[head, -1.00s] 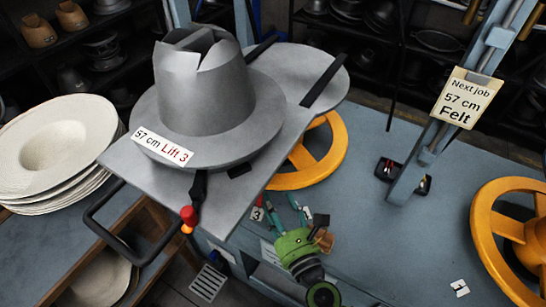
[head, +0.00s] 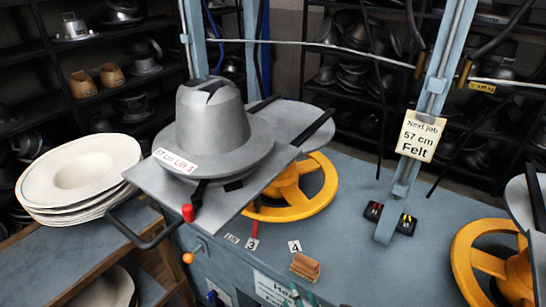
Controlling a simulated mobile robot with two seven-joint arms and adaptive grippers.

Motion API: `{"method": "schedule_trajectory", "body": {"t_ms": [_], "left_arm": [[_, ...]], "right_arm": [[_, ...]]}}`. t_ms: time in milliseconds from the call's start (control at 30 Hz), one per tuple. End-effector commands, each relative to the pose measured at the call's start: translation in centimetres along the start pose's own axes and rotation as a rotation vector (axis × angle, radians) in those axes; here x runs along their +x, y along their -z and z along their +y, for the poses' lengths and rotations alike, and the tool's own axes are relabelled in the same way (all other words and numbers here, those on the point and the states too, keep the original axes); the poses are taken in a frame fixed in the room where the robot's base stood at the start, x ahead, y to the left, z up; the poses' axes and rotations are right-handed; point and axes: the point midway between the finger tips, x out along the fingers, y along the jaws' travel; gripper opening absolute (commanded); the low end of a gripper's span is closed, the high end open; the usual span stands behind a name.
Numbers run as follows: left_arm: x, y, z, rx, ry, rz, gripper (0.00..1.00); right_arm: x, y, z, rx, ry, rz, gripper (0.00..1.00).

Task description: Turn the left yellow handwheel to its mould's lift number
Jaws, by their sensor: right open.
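The left yellow handwheel (head: 327,192) lies flat on the blue bench, partly hidden under a grey plate. A grey hat-shaped mould (head: 213,125) sits on that plate, its label (head: 175,161) reading "57 cm Lift 3". In front of the wheel are number tags 3 (head: 252,244) and 4 (head: 294,246) beside a "Lift" tag (head: 232,238). A red pointer (head: 254,229) at the wheel's front edge stands at the 3. My left gripper is not in view.
A red-tipped black handle (head: 188,213) sticks out of the plate's front. A brown block (head: 305,266) lies in front of tag 4. A blue post carries a "Next job 57 cm Felt" sign (head: 420,136). Another yellow handwheel (head: 462,262) is at right. Pale hats (head: 80,175) are stacked left.

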Motion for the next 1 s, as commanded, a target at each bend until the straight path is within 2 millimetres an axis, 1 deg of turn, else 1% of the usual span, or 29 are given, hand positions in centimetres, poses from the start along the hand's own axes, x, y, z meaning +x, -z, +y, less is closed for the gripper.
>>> {"method": "schedule_trajectory", "body": {"t_ms": [33, 67, 100, 167, 200, 267, 300, 367, 400, 467, 500, 567, 600, 667, 700, 767, 800, 900, 1000], "left_arm": [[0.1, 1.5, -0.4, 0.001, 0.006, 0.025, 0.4], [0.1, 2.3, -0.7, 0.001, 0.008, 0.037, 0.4], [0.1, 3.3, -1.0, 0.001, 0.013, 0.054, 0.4], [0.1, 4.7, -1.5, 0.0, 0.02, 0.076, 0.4], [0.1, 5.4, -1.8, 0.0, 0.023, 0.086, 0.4], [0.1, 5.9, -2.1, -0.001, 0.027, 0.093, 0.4], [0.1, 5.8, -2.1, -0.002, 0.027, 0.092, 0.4], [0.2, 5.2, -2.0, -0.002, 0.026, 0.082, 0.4], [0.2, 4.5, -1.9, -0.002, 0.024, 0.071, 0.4], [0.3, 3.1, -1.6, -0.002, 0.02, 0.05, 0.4], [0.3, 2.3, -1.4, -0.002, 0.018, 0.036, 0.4], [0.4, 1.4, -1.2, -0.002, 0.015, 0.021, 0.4], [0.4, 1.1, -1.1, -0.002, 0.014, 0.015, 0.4], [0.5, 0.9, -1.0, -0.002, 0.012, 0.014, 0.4], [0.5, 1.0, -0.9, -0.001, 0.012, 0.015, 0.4], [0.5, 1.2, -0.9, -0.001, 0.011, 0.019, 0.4], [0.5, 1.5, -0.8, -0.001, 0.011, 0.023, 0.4], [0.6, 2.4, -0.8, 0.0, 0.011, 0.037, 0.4], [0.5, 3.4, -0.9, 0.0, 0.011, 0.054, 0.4]], "right_arm": [[0.1, 1.8, -1.2, 0.07, 0.029, 0.042, 0.6], [0.1, 2.9, -1.9, 0.117, 0.047, 0.066, 0.6], [0.0, 4.3, -3.0, 0.185, 0.075, 0.099, 0.6], [-0.2, 6.8, -4.5, 0.298, 0.124, 0.149, 0.6], [-0.6, 8.6, -5.8, 0.382, 0.165, 0.183, 0.6], [-1.4, 11.7, -7.8, 0.527, 0.242, 0.235, 0.6], [-2.1, 13.8, -9.2, 0.634, 0.303, 0.265, 0.6], [-3.6, 17.2, -11.3, 0.81, 0.41, 0.303, 0.6], [-4.8, 19.4, -12.6, 0.933, 0.487, 0.321, 0.6], [-7.0, 22.8, -14.5, 1.122, 0.618, 0.333, 0.6], [-8.7, 25.1, -15.6, 1.253, 0.715, 0.329, 0.6], [-11.6, 28.3, -17.1, 1.453, 0.871, 0.303, 0.6], [-13.8, 30.4, -17.9, 1.585, 0.979, 0.27, 0.6], [-17.0, 33.1, -18.8, 1.77, 1.143, 0.199, 0.6], [-19.2, 34.7, -19.2, 1.881, 1.248, 0.14, 0.6], [-22.1, 36.7, -19.4, 2.028, 1.39, 0.038, 0.6], [-23.9, 37.8, -19.4, 2.108, 1.474, -0.033, 0.6], [-27.4, 39.6, -19.4, 2.249, 1.634, -0.196, 0.6], [-29.2, 40.5, -19.1, 2.322, 1.718, -0.301, 0.6]]}}
